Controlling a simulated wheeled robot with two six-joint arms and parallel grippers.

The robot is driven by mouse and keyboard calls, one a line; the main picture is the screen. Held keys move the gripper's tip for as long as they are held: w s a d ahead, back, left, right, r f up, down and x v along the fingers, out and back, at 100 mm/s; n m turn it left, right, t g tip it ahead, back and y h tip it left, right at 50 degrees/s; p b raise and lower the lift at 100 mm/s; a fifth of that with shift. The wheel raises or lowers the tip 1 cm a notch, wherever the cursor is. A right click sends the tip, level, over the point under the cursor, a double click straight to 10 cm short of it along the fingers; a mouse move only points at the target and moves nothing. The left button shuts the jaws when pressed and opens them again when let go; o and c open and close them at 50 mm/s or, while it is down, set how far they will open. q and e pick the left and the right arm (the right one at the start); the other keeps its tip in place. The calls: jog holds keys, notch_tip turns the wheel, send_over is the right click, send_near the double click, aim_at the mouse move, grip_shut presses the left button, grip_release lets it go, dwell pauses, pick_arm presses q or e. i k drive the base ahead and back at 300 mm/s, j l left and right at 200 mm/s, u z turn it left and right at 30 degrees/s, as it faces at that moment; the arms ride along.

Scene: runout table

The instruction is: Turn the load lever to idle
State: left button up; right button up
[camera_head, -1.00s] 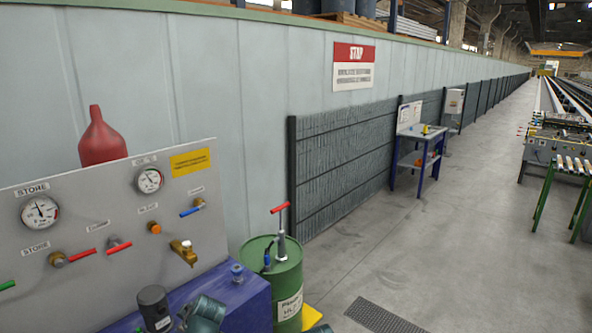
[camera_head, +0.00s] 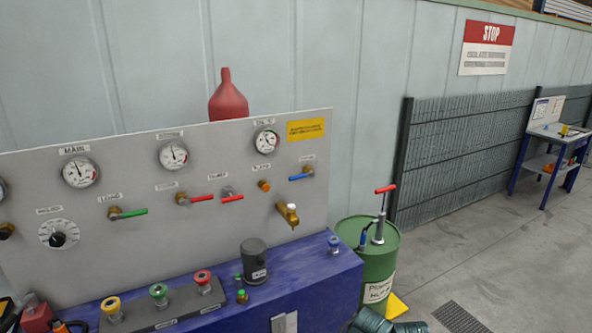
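The grey control panel (camera_head: 235,155) stands at the left, behind a blue bench. A lever with a green handle (camera_head: 133,212) sits on a brass valve low in its left half. The small label above it (camera_head: 109,197) is blurred but seems to read LOAD. The handle points right, close to level. Right of it are two red-handled levers (camera_head: 201,198) (camera_head: 232,197), and a blue-handled lever (camera_head: 300,177) sits farther right. A round dial with a black knob (camera_head: 58,239) is at lower left; any idle mark is too small to read. Neither gripper shows.
The blue bench (camera_head: 300,285) carries a button box (camera_head: 160,308) and a dark cylinder (camera_head: 254,262) before the panel. A brass tap (camera_head: 288,213) juts from the panel. A green drum (camera_head: 381,262) with a red-handled pump stands at right. Clear floor (camera_head: 480,255) lies beyond.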

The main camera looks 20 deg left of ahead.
aim_at(113, 217)
jog(key=u, duration=1.9)
jog(key=i+l, duration=0.1)
